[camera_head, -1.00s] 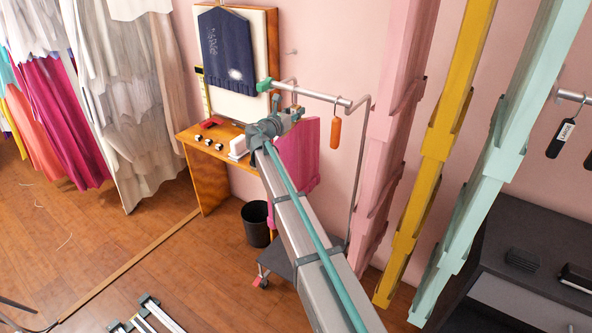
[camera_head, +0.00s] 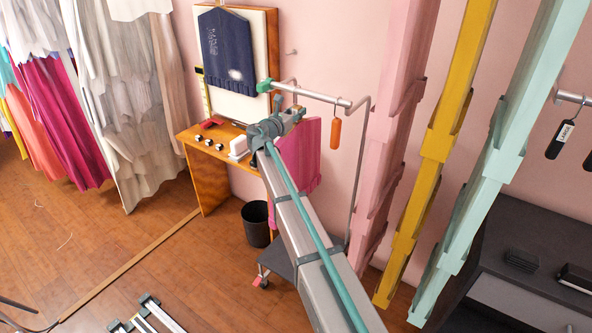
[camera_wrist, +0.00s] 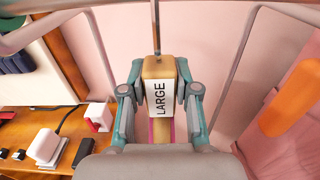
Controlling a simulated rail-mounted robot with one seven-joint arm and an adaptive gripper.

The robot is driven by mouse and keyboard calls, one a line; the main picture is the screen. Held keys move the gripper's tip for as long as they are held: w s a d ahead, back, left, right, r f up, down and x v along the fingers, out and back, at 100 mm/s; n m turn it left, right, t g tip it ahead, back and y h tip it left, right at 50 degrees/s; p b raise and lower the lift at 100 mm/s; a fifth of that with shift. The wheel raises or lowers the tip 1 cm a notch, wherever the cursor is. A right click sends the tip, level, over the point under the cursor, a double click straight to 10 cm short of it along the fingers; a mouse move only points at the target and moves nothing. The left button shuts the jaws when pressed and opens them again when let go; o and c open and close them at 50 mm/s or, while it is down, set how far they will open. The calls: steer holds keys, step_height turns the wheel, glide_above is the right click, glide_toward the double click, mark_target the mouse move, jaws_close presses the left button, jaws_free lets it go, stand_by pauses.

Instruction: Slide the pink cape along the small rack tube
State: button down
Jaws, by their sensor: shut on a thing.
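My gripper (camera_wrist: 160,92) is shut on a tan tag (camera_wrist: 157,66) with a white LARGE label, which hangs by a thin hook from the small rack tube (camera_wrist: 75,6). In the head view this tube (camera_head: 318,96) runs left to right above my gripper (camera_head: 290,118). The pink cape (camera_head: 309,155) hangs below and behind my gripper, partly hidden by my arm. A magenta strip shows between the fingers below the tag. Pale pink cloth (camera_wrist: 293,125) fills the right of the wrist view; I cannot tell whether it is the cape.
An orange tag (camera_head: 335,128) hangs near the tube's right end, by the bent rack post (camera_head: 357,165). A wooden desk (camera_head: 203,165) with small items stands at left. A black bin (camera_head: 255,224) is below. Long pink, yellow and mint strips hang close at right.

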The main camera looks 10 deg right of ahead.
steer(key=s+d+p, duration=0.1)
steer(key=s+d, duration=0.5)
steer(key=shift+r, duration=0.15)
stand_by(0.5)
steer(key=shift+f, duration=0.2)
stand_by(0.4)
steer(key=c, duration=0.8)
jaws_free()
steer(key=shift+v, duration=1.5)
steer(key=shift+s+a, duration=0.1)
